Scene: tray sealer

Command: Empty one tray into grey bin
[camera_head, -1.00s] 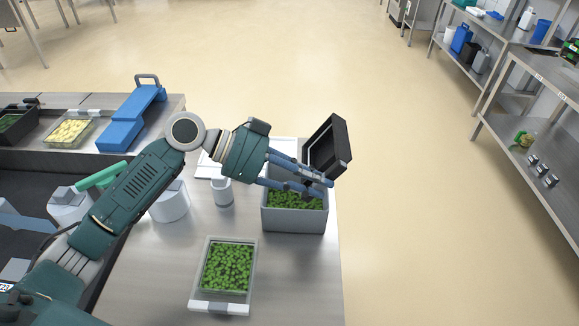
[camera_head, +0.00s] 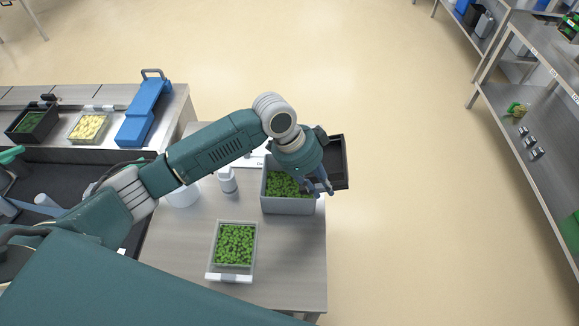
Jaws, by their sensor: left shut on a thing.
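My left gripper (camera_head: 318,187) is over the right side of the grey bin (camera_head: 288,206), shut on a black tray (camera_head: 338,162). The tray is partly hidden behind my gripper and wrist. Its visible part hangs past the bin's right side, and I see no food in that part. The grey bin stands on the steel table and holds green pieces (camera_head: 284,184). A clear tray (camera_head: 214,270) filled with green pieces lies on the table in front of the bin. My right gripper is not in view.
A white bottle (camera_head: 228,181) stands left of the bin. On the counter at the back left are a blue device (camera_head: 143,112), a tray of yellow pieces (camera_head: 89,127) and a black tray of greens (camera_head: 33,122). Steel shelves (camera_head: 497,95) stand at right across open floor.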

